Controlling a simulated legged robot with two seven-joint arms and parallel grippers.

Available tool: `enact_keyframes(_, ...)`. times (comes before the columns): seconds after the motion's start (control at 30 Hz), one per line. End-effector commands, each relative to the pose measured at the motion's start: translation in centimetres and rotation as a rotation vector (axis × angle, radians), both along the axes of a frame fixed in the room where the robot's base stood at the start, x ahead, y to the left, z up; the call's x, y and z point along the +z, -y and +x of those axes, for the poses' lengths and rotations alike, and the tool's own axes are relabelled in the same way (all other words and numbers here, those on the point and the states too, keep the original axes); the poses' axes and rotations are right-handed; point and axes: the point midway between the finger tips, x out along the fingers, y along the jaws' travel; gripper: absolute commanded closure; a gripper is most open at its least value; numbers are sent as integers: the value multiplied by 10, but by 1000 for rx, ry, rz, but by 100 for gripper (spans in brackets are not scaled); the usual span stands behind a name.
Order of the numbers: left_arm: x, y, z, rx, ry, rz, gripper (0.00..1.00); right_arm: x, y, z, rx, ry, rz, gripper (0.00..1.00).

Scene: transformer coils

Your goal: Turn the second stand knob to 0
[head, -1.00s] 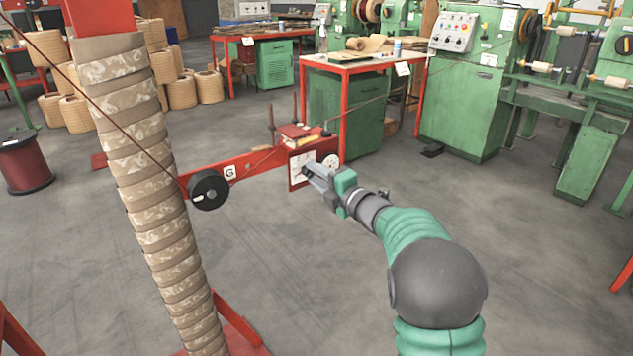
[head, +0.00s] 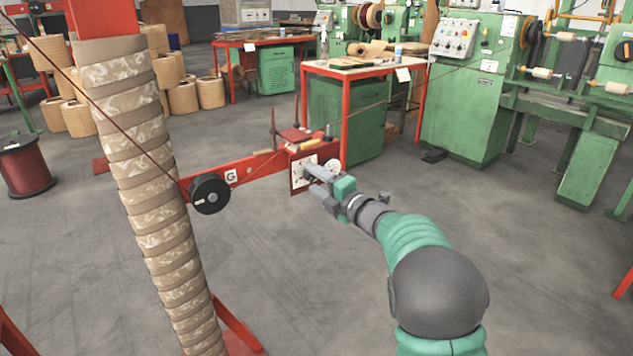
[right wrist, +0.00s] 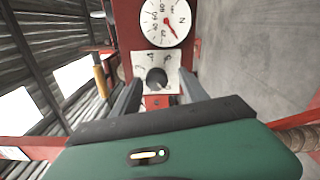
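The stand's knob is a dark round knob (right wrist: 157,78) on a white scale plate (right wrist: 143,62) with marks around it, seen in the right wrist view. In the head view this white plate (head: 299,173) is on the red panel at the end of the stand's arm, and my fingers partly cover it. My right gripper (head: 311,179) is open in front of the plate. In the right wrist view its two fingers stand apart on either side of the knob, and I cannot tell whether they touch it. The knob's exact setting is too small to read. My left gripper is not in view.
A round dial (right wrist: 166,20) with a red needle sits beside the knob plate. A red stand arm (head: 258,168) carries a black wheel (head: 210,193) with a thread. A wrapped coil column (head: 150,180) stands at the left.

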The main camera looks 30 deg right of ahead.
Motion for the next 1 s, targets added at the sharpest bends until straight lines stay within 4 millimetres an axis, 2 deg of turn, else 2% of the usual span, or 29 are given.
enact_keyframes(0.17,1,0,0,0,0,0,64,2,1,-2,-2,3,0,48)
enact_keyframes(0.27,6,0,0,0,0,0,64,5,3,-13,-5,3,0,48)
enact_keyframes(0.37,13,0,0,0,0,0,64,7,5,-35,-4,4,1,48)
enact_keyframes(0.7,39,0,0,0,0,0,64,4,12,-133,-5,0,2,48)
enact_keyframes(0.83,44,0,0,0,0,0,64,2,14,-156,-3,0,1,48)
enact_keyframes(1.0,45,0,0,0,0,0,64,0,14,-168,-1,0,1,48)
